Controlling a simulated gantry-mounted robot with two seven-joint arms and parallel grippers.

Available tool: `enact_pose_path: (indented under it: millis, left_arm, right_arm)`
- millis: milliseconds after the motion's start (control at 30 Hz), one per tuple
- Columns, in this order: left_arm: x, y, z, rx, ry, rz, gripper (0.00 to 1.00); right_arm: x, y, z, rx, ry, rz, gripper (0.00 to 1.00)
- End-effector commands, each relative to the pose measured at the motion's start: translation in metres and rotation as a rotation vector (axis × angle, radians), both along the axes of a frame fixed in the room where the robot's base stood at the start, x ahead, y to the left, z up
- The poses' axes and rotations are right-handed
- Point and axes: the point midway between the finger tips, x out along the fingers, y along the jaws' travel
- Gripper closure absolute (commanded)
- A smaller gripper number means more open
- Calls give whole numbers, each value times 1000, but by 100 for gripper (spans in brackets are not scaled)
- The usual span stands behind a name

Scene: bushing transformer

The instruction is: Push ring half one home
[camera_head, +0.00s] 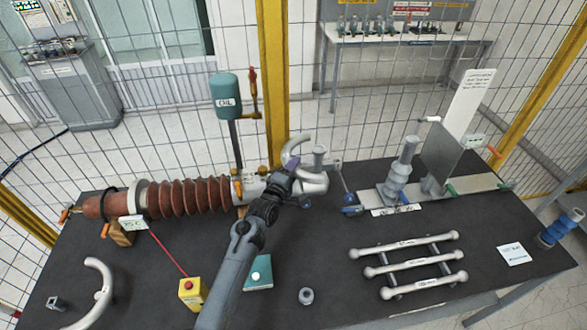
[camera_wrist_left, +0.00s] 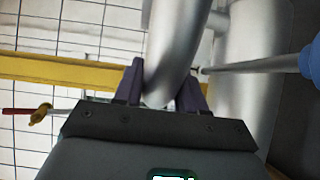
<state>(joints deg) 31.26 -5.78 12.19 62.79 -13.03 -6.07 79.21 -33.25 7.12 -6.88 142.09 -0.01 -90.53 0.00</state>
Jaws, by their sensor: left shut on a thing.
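My left gripper (camera_head: 292,164) is shut on a curved silver ring half (camera_head: 289,146) near the right end of the brown ribbed bushing (camera_head: 190,198). In the left wrist view the dark fingers of the left gripper (camera_wrist_left: 162,88) sit on both sides of the ring half (camera_wrist_left: 174,45). A thick silver part (camera_head: 314,183) lies right beside the held ring half. I cannot tell whether they touch or whether the ring half is seated. A second, loose silver ring half (camera_head: 104,282) lies at the table's front left. My right gripper is not in view.
A green oil container (camera_head: 226,95) stands behind the bushing. A yellow box with a red button (camera_head: 192,291), a teal box (camera_head: 258,272) and a small metal part (camera_head: 306,296) are in front. Silver bars (camera_head: 410,263) and a grey fixture (camera_head: 397,182) stand to the right.

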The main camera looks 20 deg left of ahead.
Motion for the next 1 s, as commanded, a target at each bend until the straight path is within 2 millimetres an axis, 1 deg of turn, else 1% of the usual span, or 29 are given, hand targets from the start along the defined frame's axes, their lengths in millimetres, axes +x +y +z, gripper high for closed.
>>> enact_pose_path:
  millis: [133, 167, 333, 367, 633, 767, 867, 1000]
  left_arm:
    - [0, 0, -3, 0, -2, 0, 98]
    - [0, 0, -3, 0, -3, 0, 58]
    - [0, 0, -3, 0, -2, 0, 32]
    - [0, 0, -3, 0, -1, 0, 30]
    - [0, 0, -4, -1, 2, 0, 30]
    - [-4, 0, -5, -1, 2, 0, 30]
    - [-12, 1, -5, -2, 1, -1, 30]
    - [-29, 3, -4, 0, 1, 0, 30]
  right_arm:
    - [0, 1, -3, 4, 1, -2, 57]
    - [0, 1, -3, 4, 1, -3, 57]
    - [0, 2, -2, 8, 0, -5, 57]
    - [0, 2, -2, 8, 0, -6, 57]
    - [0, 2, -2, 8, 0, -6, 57]
    - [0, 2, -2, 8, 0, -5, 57]
    - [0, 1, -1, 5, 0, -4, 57]
    - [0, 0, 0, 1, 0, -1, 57]
